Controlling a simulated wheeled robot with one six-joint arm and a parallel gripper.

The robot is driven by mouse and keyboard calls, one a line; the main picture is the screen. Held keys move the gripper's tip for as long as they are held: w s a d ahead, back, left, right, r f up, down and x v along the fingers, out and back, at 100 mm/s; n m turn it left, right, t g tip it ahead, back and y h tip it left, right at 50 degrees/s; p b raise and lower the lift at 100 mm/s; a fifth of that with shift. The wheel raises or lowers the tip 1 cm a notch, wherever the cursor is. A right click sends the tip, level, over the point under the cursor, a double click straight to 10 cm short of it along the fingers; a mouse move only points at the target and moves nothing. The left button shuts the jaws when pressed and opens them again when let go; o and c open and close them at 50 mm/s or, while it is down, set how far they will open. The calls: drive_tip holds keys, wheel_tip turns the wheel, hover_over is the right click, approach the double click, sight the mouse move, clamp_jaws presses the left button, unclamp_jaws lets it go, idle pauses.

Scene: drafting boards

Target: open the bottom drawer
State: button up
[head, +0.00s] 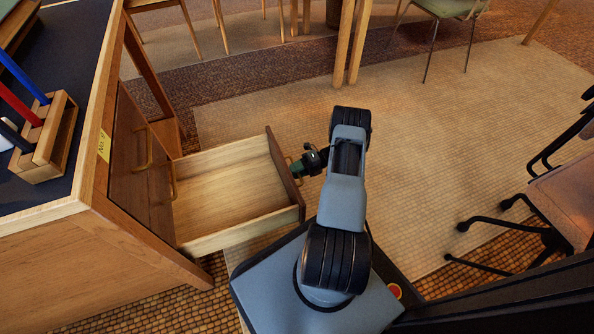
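A wooden drawer (225,190) stands pulled out from the desk cabinet (135,165) at left, low down. Its inside looks empty. Its front panel (285,175) faces right, so its handle is hidden from this view.
The dark desk top (50,180) holds a wooden pen rack (48,140) with coloured markers. A wheeled chair (560,200) stands at right. Table legs and a green-seated chair (450,8) are at the back. The pale rug (440,130) between them is clear.

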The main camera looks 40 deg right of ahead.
drive_tip(key=p+v, duration=0.1)
drive_tip(key=v, duration=1.2)
drive_tip(key=shift+d, duration=0.4)
drive_tip(key=shift+s, duration=0.1)
